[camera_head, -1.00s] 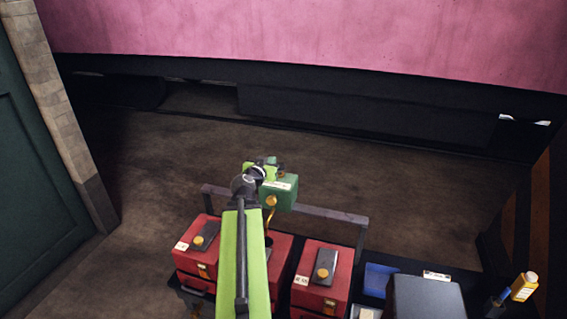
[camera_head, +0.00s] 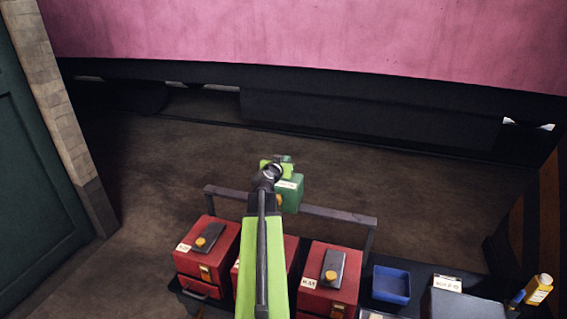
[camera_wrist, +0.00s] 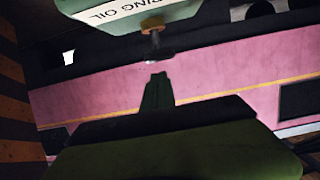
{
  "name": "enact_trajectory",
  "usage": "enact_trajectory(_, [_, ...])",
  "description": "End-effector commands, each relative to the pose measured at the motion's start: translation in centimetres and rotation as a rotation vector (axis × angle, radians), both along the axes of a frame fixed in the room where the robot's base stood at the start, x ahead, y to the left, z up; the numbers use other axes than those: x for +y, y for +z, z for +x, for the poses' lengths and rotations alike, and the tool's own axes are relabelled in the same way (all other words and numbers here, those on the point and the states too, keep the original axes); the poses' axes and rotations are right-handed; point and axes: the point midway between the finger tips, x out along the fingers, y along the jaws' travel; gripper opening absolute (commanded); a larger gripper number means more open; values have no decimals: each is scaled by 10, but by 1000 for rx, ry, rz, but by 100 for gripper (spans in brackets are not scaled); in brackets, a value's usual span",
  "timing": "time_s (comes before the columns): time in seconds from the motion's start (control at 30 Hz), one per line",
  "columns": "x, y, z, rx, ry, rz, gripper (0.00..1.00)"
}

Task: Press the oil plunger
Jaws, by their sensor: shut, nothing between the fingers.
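The green oil box (camera_head: 290,192) sits behind the cart, beside the end of my arm. An orange knob (camera_head: 278,200) shows on its near side. In the wrist view the box (camera_wrist: 125,14) is at the top edge, its label ending in "RING OIL". An orange collar and a dark stem with a disc (camera_wrist: 154,42), seemingly the plunger, stick out from it. My gripper (camera_wrist: 157,78) is shut and empty, its tips just below the disc in the picture. I see a small gap but cannot tell the depth. My arm hides the fingers in the head view.
A blue tray (camera_head: 391,285), a grey box and a yellow bottle (camera_head: 538,290) are at right. A grey rail (camera_head: 340,215) runs behind. Beyond lies open floor and a pink coach (camera_head: 320,40).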

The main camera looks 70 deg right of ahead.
Motion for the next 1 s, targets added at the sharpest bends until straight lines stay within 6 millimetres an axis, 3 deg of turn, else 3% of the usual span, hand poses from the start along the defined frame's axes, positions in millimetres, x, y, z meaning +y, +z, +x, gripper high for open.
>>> enact_trajectory(0.1, [1, -12, 2, 0, 2, 0, 0])
enact_trajectory(0.5, [1, -12, 2, 0, 2, 0, 0])
enact_trajectory(0.77, [0, -42, 0, 0, -1, 0, 0])
enact_trajectory(1.0, [0, -41, -2, -1, -6, 4, 0])
